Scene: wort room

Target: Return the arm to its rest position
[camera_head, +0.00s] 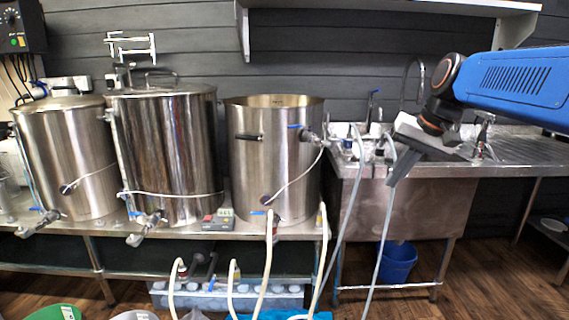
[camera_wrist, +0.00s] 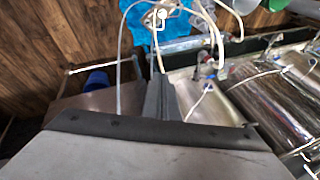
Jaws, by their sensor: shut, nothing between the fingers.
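My gripper (camera_head: 392,178) is at the right in the head view, at the end of my blue arm (camera_head: 515,78). It hangs in the air in front of the steel sink bench (camera_head: 405,215), with its fingers pointing down and to the left. In the wrist view my gripper's fingers (camera_wrist: 161,98) are together and hold nothing. My arm reaches in from the right edge of the head view.
Three steel kettles (camera_head: 273,160) stand on a bench at the left and middle. Pale hoses (camera_head: 268,262) hang down to the floor. A blue bucket (camera_head: 397,262) stands below the sink. A wall shelf (camera_head: 390,6) runs above. Wooden floor (camera_head: 480,275) is clear at the right.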

